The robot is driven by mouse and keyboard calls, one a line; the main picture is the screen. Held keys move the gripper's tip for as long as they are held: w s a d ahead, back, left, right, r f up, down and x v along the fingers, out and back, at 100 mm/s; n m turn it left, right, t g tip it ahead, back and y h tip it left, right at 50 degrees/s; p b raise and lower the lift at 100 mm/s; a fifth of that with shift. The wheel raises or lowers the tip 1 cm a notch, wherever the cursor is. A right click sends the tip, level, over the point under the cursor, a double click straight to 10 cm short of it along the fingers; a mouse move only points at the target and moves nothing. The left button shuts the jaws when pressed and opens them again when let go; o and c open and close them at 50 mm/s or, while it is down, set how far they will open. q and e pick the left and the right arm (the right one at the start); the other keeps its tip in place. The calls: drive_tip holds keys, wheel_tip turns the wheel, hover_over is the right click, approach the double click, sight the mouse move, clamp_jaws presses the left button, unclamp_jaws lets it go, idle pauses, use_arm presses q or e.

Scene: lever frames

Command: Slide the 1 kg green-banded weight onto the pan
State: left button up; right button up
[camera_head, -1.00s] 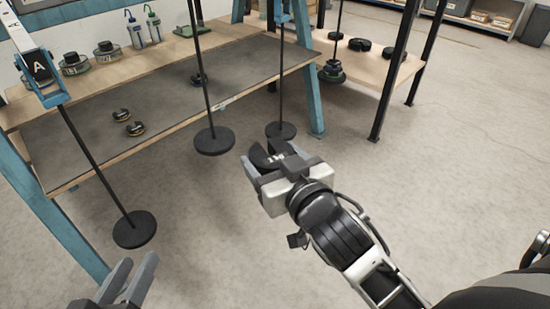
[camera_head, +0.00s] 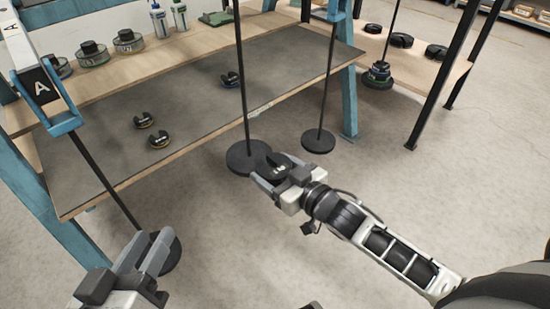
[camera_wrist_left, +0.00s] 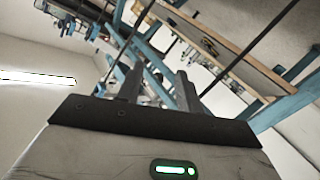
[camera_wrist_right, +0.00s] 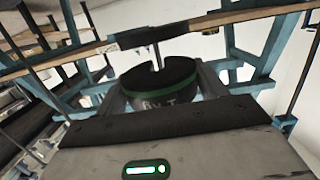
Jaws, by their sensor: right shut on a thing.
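The black slotted weight with a green band (camera_wrist_right: 160,88) is clamped in my right gripper (camera_head: 277,174); its slot faces away from the wrist. In the head view the weight (camera_head: 272,166) is level with the middle hanging black pan (camera_head: 240,157) and overlaps its right edge. I cannot tell whether they touch. The pan's thin rod (camera_head: 241,80) rises from its centre, left of the weight. My left gripper (camera_head: 146,250) is open and empty, in front of the left pan (camera_head: 172,256), hiding part of it. Its two spread fingers (camera_wrist_left: 158,88) show in the left wrist view.
Another round pan (camera_head: 318,142) hangs right of the middle one. The bench (camera_head: 110,110) behind holds several small slotted weights (camera_head: 158,140). A blue post (camera_head: 349,105) stands at its right end. The floor to the right (camera_head: 480,200) is clear.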

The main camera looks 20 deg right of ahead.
drive_tip(key=shift+w+d+f, duration=0.2)
drive_tip(key=shift+w+d, duration=0.1)
drive_tip(key=shift+w+a+b, duration=0.15)
drive_tip(key=shift+w+b, duration=0.2)
drive_tip(key=shift+w, duration=0.1)
drive_tip(key=shift+w+a+b, duration=0.25)
drive_tip(key=shift+w+b, duration=0.1)
drive_tip(key=shift+w, duration=0.3)
drive_tip(key=shift+b+x, duration=0.45)
drive_tip(key=shift+x, duration=0.4)
drive_tip(key=shift+r, duration=0.15)
use_arm(q)
drive_tip(key=shift+w+d+r+n+t+h, duration=0.1)
drive_tip(key=shift+r+n+t+h, duration=0.1)
drive_tip(key=shift+r, duration=0.15)
drive_tip(key=shift+d+r+n+t+h, duration=0.1)
drive_tip(key=shift+r+h, duration=0.1)
drive_tip(key=shift+r, duration=0.15)
use_arm(e)
drive_tip(key=shift+w, duration=0.1)
use_arm(q)
drive_tip(key=shift+r, duration=0.1)
use_arm(e)
drive_tip(key=shift+w+a, duration=0.1)
drive_tip(key=shift+w, duration=0.05)
use_arm(q)
drive_tip(key=shift+f, duration=0.25)
use_arm(e)
drive_tip(key=shift+w+a, duration=0.1)
drive_tip(key=shift+w, duration=0.2)
